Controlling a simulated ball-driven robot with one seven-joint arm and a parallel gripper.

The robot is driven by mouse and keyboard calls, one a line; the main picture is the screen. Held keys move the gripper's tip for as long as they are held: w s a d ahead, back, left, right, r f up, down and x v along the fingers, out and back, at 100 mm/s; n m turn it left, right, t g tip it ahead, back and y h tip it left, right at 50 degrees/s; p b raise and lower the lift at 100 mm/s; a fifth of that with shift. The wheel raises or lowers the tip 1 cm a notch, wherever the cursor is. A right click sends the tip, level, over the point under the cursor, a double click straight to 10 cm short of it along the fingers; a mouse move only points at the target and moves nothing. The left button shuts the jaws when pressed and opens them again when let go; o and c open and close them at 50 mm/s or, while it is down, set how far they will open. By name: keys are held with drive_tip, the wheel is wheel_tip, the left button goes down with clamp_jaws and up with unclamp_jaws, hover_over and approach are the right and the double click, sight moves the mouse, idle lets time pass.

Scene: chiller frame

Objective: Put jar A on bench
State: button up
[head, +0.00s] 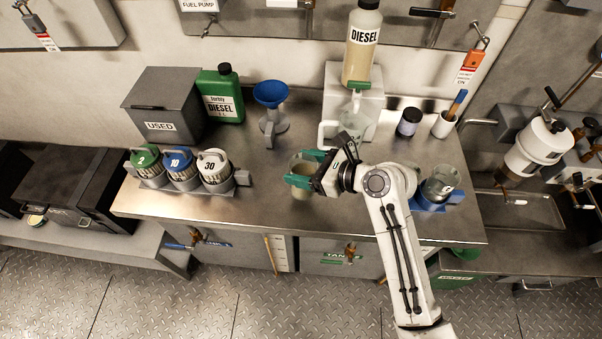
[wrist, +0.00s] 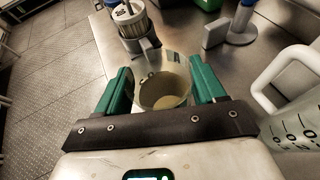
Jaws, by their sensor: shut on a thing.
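My gripper (head: 306,174) has its green fingers shut on a clear jar (head: 300,188) with some pale yellowish liquid in it. In the wrist view the jar (wrist: 163,88) stands between the two fingers (wrist: 160,92), its open mouth facing the camera. No letter on this jar is readable. The jar is over the front middle of the steel bench (head: 250,215); I cannot tell whether it touches the top. A second clear jar (head: 440,186) sits in a blue holder (head: 428,205) at the bench's right, partly behind my arm.
Filter canisters (head: 182,170) stand to the left. A blue funnel (head: 270,95) on a stand, a grey USED box (head: 158,105), a green diesel can (head: 221,95) and a clear jug (head: 352,130) stand farther back. The bench is bare between the canisters and my gripper.

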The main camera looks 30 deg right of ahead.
drive_tip(key=shift+w+f, duration=0.2)
drive_tip(key=shift+w, duration=0.05)
drive_tip(key=shift+w+a+f, duration=0.1)
drive_tip(key=shift+f, duration=1.6)
drive_tip(key=shift+f, duration=0.1)
drive_tip(key=o, duration=1.7)
drive_tip(key=shift+o, duration=0.2)
